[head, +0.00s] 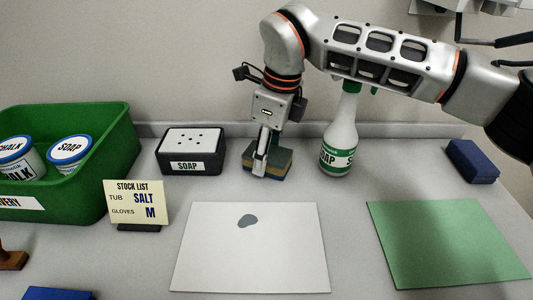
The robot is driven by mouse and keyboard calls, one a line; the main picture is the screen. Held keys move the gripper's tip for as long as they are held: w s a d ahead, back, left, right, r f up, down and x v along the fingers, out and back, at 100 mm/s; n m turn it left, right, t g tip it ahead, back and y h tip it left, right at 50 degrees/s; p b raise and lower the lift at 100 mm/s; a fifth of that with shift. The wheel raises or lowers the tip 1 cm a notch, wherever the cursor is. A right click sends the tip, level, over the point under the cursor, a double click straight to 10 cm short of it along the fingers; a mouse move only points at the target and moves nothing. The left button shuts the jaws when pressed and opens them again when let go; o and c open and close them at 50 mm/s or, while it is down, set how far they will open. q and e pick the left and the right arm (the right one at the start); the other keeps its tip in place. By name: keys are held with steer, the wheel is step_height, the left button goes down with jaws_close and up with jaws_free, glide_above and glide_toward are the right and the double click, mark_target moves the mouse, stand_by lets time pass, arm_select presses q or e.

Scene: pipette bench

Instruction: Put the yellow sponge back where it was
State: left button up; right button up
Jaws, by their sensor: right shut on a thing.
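The yellow sponge (281,163), a small block with a yellowish body and darker layers, is at the back middle of the bench, between the soap box and the spray bottle. My right gripper (262,158) points down over it and is shut on it, and its fingers hide part of the sponge. I cannot tell whether the sponge touches the bench or is held just above it. My left gripper is not in view.
The black SOAP box (206,158) stands left of the sponge, the spray bottle (340,140) close on its right. A white sheet (250,260) with a grey spot and a green mat (445,240) lie in front. A green bin (110,150), stock card (135,202) and blue block (471,162) stand around.

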mark_target(269, 153)
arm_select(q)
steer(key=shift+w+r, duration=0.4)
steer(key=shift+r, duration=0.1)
arm_select(e)
steer(key=shift+r, duration=0.1)
steer(key=o, duration=1)
steer(key=shift+o, duration=1.4)
steer(key=r, duration=0.2)
steer(key=r+p, duration=0.1)
steer(key=r, duration=0.3)
steer(key=shift+s+d+p, duration=0.2)
steer(key=shift+d+p, duration=0.1)
steer(key=shift+p, duration=0.1)
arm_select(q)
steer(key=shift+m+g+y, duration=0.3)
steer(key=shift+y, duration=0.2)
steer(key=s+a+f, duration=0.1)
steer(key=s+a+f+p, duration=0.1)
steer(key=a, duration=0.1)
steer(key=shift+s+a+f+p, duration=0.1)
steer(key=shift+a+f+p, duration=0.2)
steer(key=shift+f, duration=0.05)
arm_select(e)
step_height(269, 153, up, 6)
steer(key=d, duration=0.1)
steer(key=shift+s, duration=0.25)
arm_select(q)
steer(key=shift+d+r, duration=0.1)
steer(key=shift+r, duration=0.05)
